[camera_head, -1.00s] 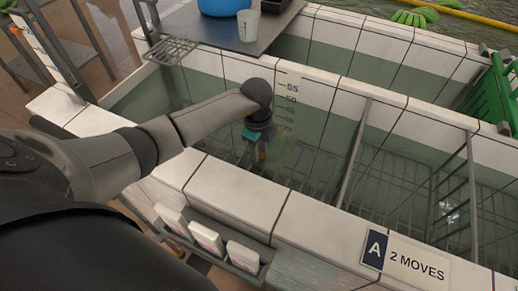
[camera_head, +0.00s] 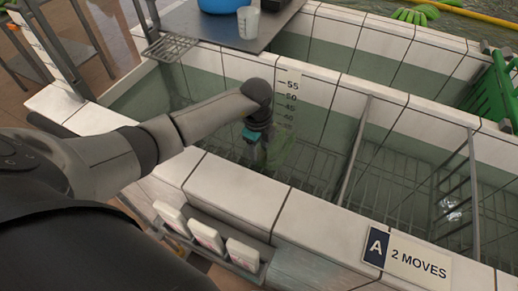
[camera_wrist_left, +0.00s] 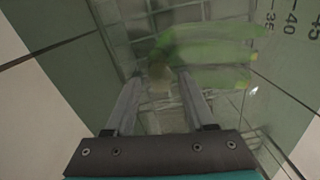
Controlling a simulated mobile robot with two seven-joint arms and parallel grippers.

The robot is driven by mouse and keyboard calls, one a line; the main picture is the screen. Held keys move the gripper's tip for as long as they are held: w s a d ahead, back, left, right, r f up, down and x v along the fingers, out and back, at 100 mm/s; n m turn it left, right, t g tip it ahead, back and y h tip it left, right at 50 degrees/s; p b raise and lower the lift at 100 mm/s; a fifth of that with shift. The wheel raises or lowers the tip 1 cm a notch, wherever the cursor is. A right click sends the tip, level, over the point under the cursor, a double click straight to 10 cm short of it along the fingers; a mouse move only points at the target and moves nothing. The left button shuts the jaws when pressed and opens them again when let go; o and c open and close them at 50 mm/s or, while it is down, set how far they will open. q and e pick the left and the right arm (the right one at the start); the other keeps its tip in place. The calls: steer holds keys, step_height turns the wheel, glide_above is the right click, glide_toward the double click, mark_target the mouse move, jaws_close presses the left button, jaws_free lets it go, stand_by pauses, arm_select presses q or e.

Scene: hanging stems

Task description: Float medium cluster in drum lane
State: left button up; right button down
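A green banana cluster (camera_head: 282,152) is in the water of the tank's left lane, pale and blurred through the surface. My right gripper is not in view.
Metal dividers (camera_head: 355,150) split the tiled tank. A depth scale (camera_head: 290,95) marks the far wall. A sign (camera_head: 405,258) reads "A 2 MOVES". A green crate (camera_head: 492,95) stands at the right, and a grey shelf (camera_head: 225,32) holds a blue bowl (camera_head: 222,5) and cup (camera_head: 248,22).

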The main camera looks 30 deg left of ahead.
arm_select(q)
steer(key=shift+o, duration=1.1)
steer(key=shift+s, duration=0.15)
step_height(320, 180, up, 33)
steer(key=p, duration=1.8)
steer(key=shift+s, duration=0.25)
steer(key=shift+f, duration=0.15)
